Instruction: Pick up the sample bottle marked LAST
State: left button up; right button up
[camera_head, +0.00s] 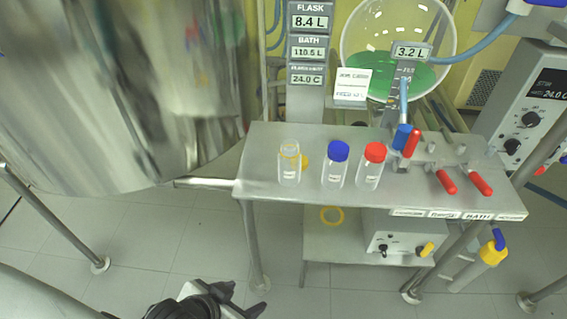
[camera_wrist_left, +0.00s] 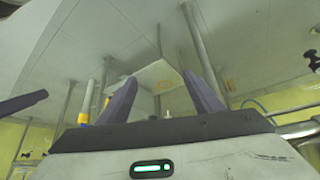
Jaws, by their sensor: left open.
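Three small clear sample bottles stand upright on the steel bench (camera_head: 262,190). The left one is an uncapped bottle (camera_head: 289,172) with a yellow ring at its neck and a yellow piece beside it. The middle one is a blue-capped bottle (camera_head: 335,170), and the right one is a red-capped bottle (camera_head: 370,172). Their labels are too small to read, so I cannot tell which is marked LAST. My left gripper (camera_head: 243,298) is low at the bottom of the head view, in front of the bench and apart from the bottles. In the wrist view its fingers (camera_wrist_left: 160,82) are spread and empty.
A large shiny steel vessel (camera_head: 110,90) fills the upper left. Red-handled valves (camera_head: 460,182) and a blue-and-red fitting stand right of the bottles. A glass flask of green liquid (camera_head: 375,75) is behind. A lower shelf (camera_head: 320,245) holds a grey box. Floor in front is clear.

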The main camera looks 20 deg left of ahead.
pick_arm(q)
jog(key=w+a+r+m+t+y, duration=0.45)
jog(key=w+a+r, duration=0.3)
jog(key=r, duration=0.25)
jog(key=w+a+r+m+t+y, duration=0.35)
jog(key=w+a+r+m, duration=0.2)
jog(key=a+r, duration=0.35)
jog(key=w+d+r+m+t+h, duration=0.4)
jog(key=d+r+m+t, duration=0.15)
jog(key=r+m, duration=0.3)
jog(key=m+g+h, duration=0.3)
jog(key=m+h, duration=0.7)
jog(key=m, duration=1)
send_near(283, 163)
jog(key=x, duration=0.6)
jog(key=shift+a+r+b, duration=0.1)
jog(key=shift+r+b, duration=0.15)
jog(key=shift+b, duration=0.05)
jog(key=shift+g, duration=0.25)
jog(key=p+x, duration=0.1)
jog(key=x, duration=0.3)
jog(key=shift+w+f, duration=0.15)
jog(key=shift+w, duration=0.05)
jog(key=x, duration=0.5)
jog(key=shift+w+f, duration=0.2)
jog(key=shift+w, duration=0.2)
